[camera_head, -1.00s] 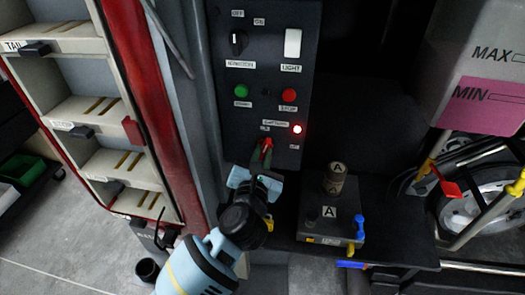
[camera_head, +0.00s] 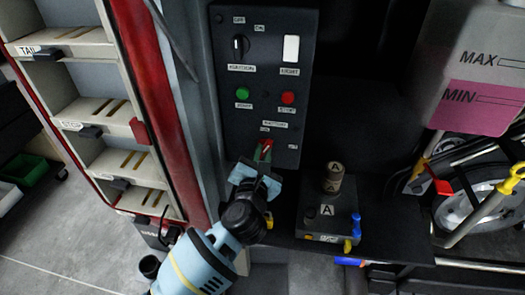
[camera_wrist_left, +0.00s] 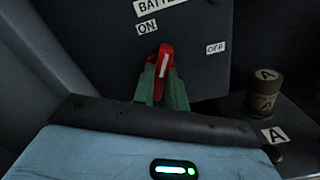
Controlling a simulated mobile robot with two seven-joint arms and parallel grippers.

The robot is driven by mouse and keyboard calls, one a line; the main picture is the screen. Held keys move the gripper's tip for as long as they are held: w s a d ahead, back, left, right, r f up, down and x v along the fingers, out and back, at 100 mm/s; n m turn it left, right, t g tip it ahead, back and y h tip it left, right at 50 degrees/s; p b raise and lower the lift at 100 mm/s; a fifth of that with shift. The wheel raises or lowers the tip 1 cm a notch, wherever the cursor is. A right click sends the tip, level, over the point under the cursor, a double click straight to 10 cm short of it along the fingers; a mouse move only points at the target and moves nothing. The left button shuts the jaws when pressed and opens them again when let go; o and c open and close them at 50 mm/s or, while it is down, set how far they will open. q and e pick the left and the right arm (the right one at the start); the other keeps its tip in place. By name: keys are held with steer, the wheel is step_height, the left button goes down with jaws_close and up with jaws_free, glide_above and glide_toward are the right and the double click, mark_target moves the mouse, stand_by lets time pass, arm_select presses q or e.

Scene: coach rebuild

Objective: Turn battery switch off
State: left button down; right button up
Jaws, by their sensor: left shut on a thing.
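The battery switch (camera_head: 267,145) is a small red handle low on the dark control panel (camera_head: 212,90). In the left wrist view the red handle (camera_wrist_left: 165,60) stands nearly upright with a slight lean to the right. The ON label (camera_wrist_left: 147,28) is at its upper left and the OFF label (camera_wrist_left: 215,47) to its right. My left gripper (camera_head: 263,154) is shut on the handle; its green fingers (camera_wrist_left: 161,85) lie on both sides of it and hide its lower part. My right gripper is not in view.
The panel also carries the ignition knob (camera_head: 241,45), white light switch (camera_head: 291,48), green button (camera_head: 242,93) and red button (camera_head: 288,98). A dark battery box (camera_head: 343,222) with a brown cylinder marked A (camera_head: 334,178) stands to the right. A shelf rack (camera_head: 110,110) is left.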

arm_select(q)
steer(key=shift+r+m, duration=0.1)
steer(key=shift+m, duration=0.5)
steer(key=m, duration=0.4)
steer(key=shift+m, duration=0.4)
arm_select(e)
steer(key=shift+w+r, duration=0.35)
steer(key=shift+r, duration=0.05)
arm_select(q)
steer(key=m, duration=0.6)
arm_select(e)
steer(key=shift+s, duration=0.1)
arm_select(q)
steer(key=c, duration=1.2)
jaws_free()
steer(key=shift+c, duration=0.2)
